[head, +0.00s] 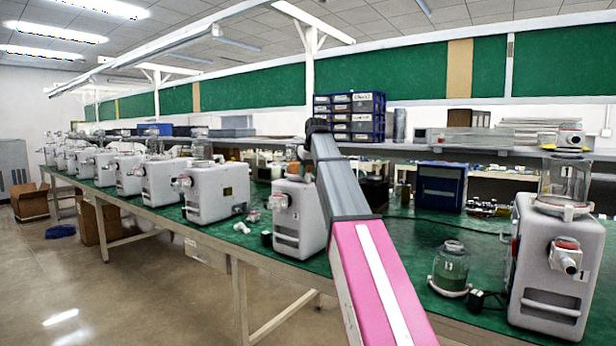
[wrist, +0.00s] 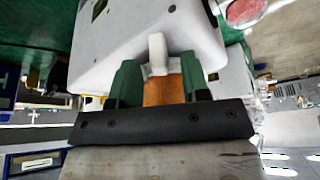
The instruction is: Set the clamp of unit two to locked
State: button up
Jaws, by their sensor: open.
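A pale grey pump (head: 298,222) stands on the bench, partly hidden behind my arm; no number is readable on it, so I cannot confirm it is unit two. In the wrist view a pale pump body (wrist: 120,35) fills the top. A short white lever-like part (wrist: 158,55) sticks out from it between the green fingers of my gripper (wrist: 157,68). The fingers are open on either side of this part; I cannot tell whether they touch it. An orange part (wrist: 163,92) shows below it. In the head view my gripper is hidden behind my arm.
A pump marked 1 (head: 558,265) with a glass jar (head: 565,180) stands at the right. A loose jar (head: 450,268) sits beside it on the green bench top (head: 405,235). More pumps (head: 215,193) line the bench leftward. Blue drawers (head: 350,117) stand behind.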

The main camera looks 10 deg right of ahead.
jog(key=shift+x, duration=0.9)
grip_shut()
jog(key=shift+w, duration=0.1)
